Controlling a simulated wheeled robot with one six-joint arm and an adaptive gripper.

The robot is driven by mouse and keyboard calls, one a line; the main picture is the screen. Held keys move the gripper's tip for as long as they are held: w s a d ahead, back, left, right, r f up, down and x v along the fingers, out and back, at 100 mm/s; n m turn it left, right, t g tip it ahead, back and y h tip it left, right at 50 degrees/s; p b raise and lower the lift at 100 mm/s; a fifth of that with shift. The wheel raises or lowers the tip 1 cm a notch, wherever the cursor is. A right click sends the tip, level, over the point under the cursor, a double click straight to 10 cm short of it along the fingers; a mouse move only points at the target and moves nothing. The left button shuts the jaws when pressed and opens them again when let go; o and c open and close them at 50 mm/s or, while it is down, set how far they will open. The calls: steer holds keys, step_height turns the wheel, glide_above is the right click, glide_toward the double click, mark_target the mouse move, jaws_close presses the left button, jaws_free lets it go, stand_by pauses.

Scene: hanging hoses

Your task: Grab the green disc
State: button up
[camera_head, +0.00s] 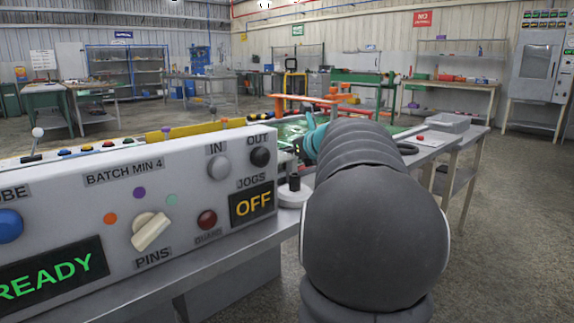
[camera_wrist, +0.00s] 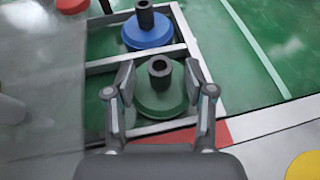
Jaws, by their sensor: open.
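The green disc (camera_wrist: 152,101) shows in the wrist view, a dark green round disc with a black hollow post (camera_wrist: 160,68) standing up from it. It sits in one cell of a light grey frame (camera_wrist: 178,123) on a green surface. My gripper (camera_wrist: 160,80) is open, with one finger to the left and one to the right of the post. I cannot tell whether either finger touches it. In the head view my grey arm hides the green disc and most of my gripper.
A blue disc (camera_wrist: 147,32) with a black post sits in the neighbouring cell. A red disc (camera_wrist: 71,4) and a yellow disc (camera_wrist: 303,166) lie outside the frame. A control panel (camera_head: 150,200) stands left of my arm, with a white round piece (camera_head: 293,194) beside it.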

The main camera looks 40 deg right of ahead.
jaws_close()
steer(key=shift+r, duration=0.15)
